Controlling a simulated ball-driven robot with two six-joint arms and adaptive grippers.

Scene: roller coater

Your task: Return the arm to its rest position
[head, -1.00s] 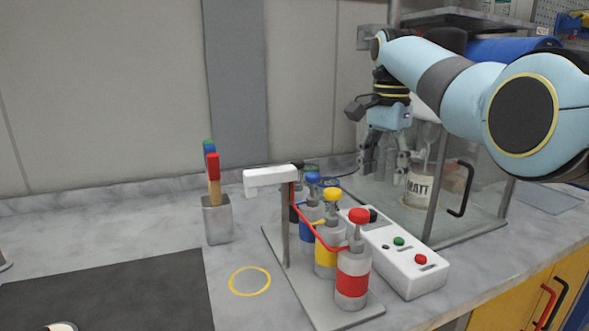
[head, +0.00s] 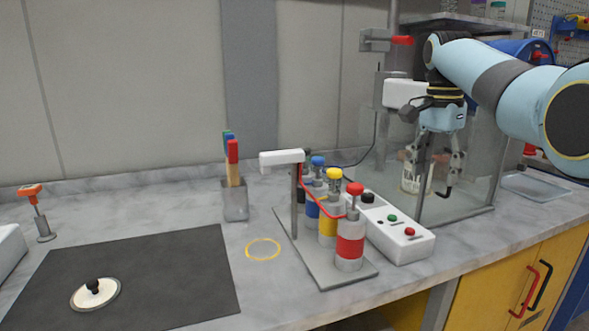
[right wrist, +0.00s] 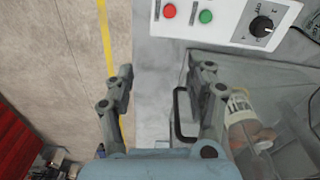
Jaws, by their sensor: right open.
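My right gripper (head: 434,172) is open and points down in front of the clear-walled booth (head: 462,213) in the head view. In the right wrist view its two fingers (right wrist: 162,78) are spread with nothing between them. The booth's dark door handle (right wrist: 182,115) shows beyond the fingers. A pale jar (head: 408,181) labelled MATT stands behind the clear wall, partly hidden by the gripper; it also shows in the right wrist view (right wrist: 240,106). My left gripper is in neither view.
A white control box (head: 410,246) with red and green buttons stands left of the booth. Several colour-capped bottles (head: 350,245) stand on a grey rack beside it. A metal holder (head: 235,203) with coloured handles and a dark mat (head: 165,270) lie farther left.

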